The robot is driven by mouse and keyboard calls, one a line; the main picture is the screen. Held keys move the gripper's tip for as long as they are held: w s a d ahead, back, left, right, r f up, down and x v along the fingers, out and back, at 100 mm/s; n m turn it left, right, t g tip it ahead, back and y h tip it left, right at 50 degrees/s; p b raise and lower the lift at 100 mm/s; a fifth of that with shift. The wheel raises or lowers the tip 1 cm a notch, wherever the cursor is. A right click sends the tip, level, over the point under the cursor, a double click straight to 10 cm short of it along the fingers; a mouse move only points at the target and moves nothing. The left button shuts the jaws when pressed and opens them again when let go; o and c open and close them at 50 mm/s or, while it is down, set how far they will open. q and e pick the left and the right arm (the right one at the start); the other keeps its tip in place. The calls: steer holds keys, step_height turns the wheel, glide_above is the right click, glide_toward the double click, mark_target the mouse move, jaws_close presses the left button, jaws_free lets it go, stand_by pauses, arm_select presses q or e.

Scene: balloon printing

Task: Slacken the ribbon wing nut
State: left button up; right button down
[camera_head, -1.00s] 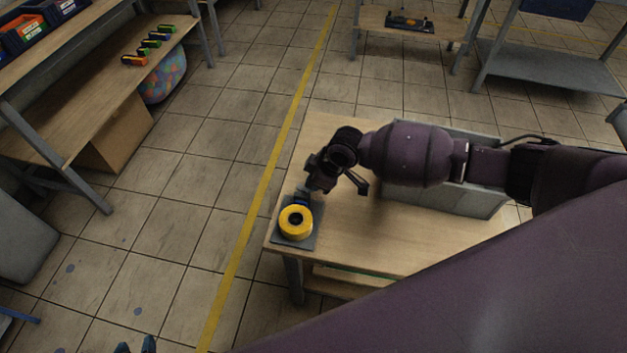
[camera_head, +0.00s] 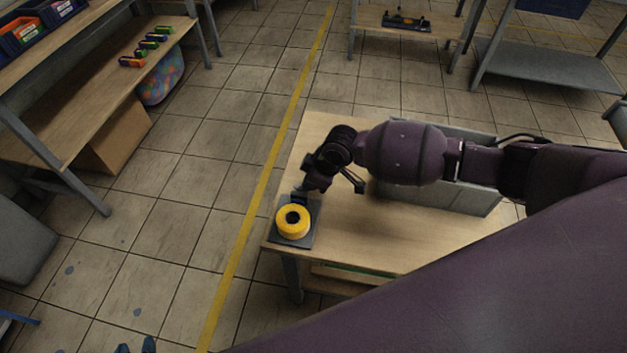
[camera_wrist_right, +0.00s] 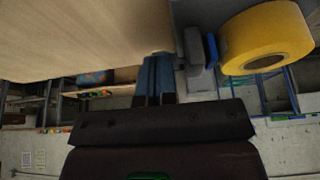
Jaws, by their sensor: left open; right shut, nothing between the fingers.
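A yellow ribbon roll (camera_head: 293,221) with a dark core sits on a grey base plate (camera_head: 310,240) at the table's near left corner. In the right wrist view the roll (camera_wrist_right: 264,38) is at upper right, beside a grey upright block (camera_wrist_right: 194,48). A small blue part (camera_wrist_right: 211,50) lies between block and roll; I cannot tell whether it is the wing nut. My right gripper (camera_wrist_right: 157,60) is shut and empty, its blue fingers left of the block. In the head view it is beside the roll's far side, largely hidden. My left gripper (camera_head: 136,348) is open at the bottom edge, only its tips showing.
The wooden table (camera_head: 400,236) carries a grey box (camera_head: 440,198) behind my right arm. Its middle is clear. A workbench (camera_head: 100,88) with several small coloured items stands at left, with a cardboard box (camera_head: 112,135) under it.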

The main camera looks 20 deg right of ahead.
steer(key=shift+w+a, duration=0.1)
steer(key=shift+a, duration=0.55)
steer(key=shift+w+r+p, duration=0.2)
steer(key=shift+r+p, duration=0.3)
steer(key=shift+r, duration=0.1)
steer(key=s+d+f+p+v, duration=0.1)
steer(key=p+v, duration=0.3)
steer(key=v, duration=0.9)
steer(key=shift+d, duration=0.5)
steer(key=shift+w, duration=0.1)
